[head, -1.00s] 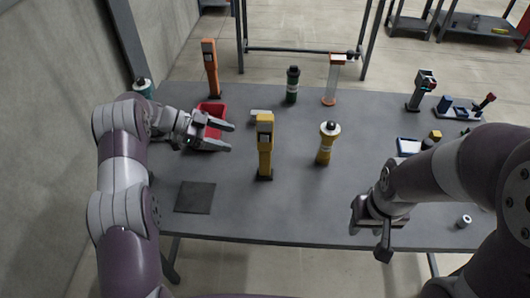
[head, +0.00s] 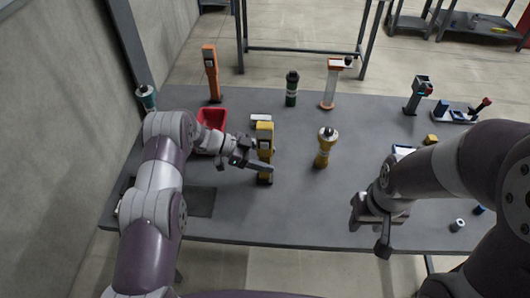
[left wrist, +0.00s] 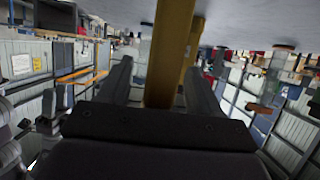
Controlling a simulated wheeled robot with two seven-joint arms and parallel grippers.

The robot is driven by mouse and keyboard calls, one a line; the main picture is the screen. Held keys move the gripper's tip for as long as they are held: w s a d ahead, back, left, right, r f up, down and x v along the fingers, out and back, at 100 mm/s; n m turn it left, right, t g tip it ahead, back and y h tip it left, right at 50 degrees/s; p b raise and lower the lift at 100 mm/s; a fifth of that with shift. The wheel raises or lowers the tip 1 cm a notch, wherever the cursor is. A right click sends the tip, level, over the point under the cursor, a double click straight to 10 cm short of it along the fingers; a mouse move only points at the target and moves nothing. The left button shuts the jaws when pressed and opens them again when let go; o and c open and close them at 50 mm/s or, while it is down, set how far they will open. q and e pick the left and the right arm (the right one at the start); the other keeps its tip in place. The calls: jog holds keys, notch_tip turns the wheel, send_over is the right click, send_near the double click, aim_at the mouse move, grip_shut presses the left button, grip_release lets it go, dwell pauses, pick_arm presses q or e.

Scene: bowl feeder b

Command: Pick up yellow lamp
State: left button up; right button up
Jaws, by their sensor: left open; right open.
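The yellow lamp (head: 265,133) stands upright on the grey table, left of the middle, with a dark base. My left gripper (head: 262,160) is open at its lower half, and one finger crosses in front of it. In the left wrist view the lamp's post (left wrist: 174,60) appears between the two open fingers (left wrist: 158,82), with the picture upside down. Contact cannot be told. My right gripper (head: 376,232) is open and empty near the front table edge, far right of the lamp.
A red bin (head: 211,119) and an orange post-like thing (head: 211,76) are behind my left arm. The front middle table is clear.

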aim_at(269, 149)
pick_arm(q)
grip_shut()
jog(key=shift+r, duration=0.1)
jog(key=shift+r, duration=0.25)
jog(key=r, duration=0.1)
jog(key=r+b, duration=0.1)
jog(key=d+r, duration=0.1)
jog(key=r, duration=0.1)
jog(key=shift+s, duration=0.25)
jog(key=s+d+r+b, duration=0.2)
jog(key=s+d+r, duration=0.2)
jog(key=d, duration=0.5)
notch_tip(269, 149, up, 2)
jog(key=shift+s+d+r, duration=0.15)
jog(key=shift+s+d, duration=0.05)
jog(key=shift+s, duration=0.1)
